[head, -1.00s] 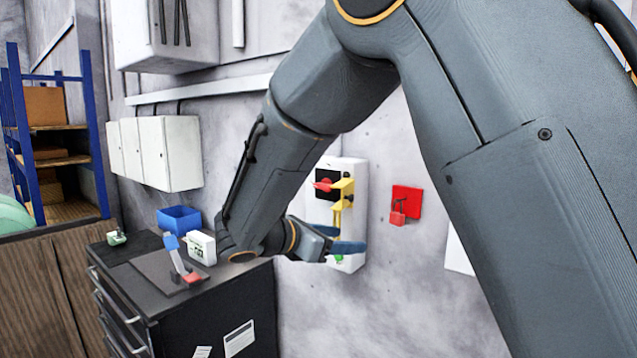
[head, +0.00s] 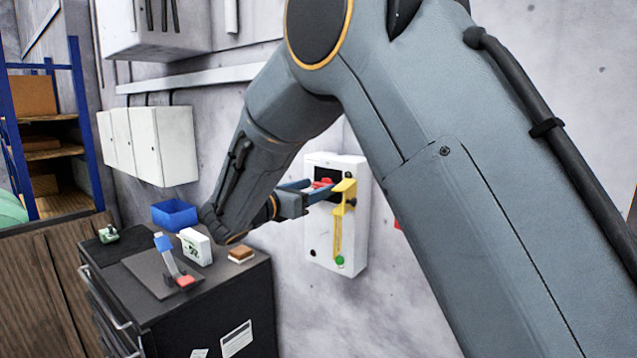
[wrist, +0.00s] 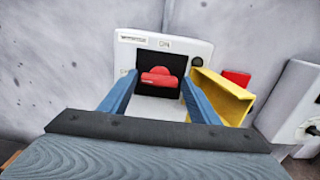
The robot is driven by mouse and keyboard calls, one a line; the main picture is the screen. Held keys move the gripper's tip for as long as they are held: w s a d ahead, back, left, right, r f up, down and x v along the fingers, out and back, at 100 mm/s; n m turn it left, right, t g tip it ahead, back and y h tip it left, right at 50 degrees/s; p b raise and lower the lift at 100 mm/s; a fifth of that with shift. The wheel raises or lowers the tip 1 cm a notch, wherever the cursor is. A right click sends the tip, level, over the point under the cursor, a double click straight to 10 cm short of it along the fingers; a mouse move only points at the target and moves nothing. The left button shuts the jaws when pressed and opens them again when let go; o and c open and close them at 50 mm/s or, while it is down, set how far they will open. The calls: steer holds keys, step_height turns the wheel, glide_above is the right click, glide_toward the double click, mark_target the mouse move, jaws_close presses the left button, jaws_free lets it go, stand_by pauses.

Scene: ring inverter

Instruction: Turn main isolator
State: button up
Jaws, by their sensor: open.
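The main isolator is a red rotary handle (wrist: 160,78) on a black plate, on the front of a white wall box (head: 354,225). In the head view the red handle (head: 322,183) shows partly, behind my gripper's fingers. My gripper (head: 308,186) is open in front of the handle. In the wrist view its two blue fingers (wrist: 158,98) stand one on each side of the handle, with gaps between. A yellow bracket (head: 343,200) sits on the box just right of the handle, close to the right finger in the wrist view.
A green button (head: 340,260) is low on the box. A red wall item (wrist: 236,77) and another white box (wrist: 288,105) are to the right. At left, a black cabinet (head: 215,310) holds a blue bin (head: 174,214), a white meter (head: 195,246) and small objects.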

steer(key=shift+w+d, duration=0.45)
steer(key=shift+w, duration=0.15)
steer(key=c, duration=0.8)
steer(key=shift+f, duration=0.1)
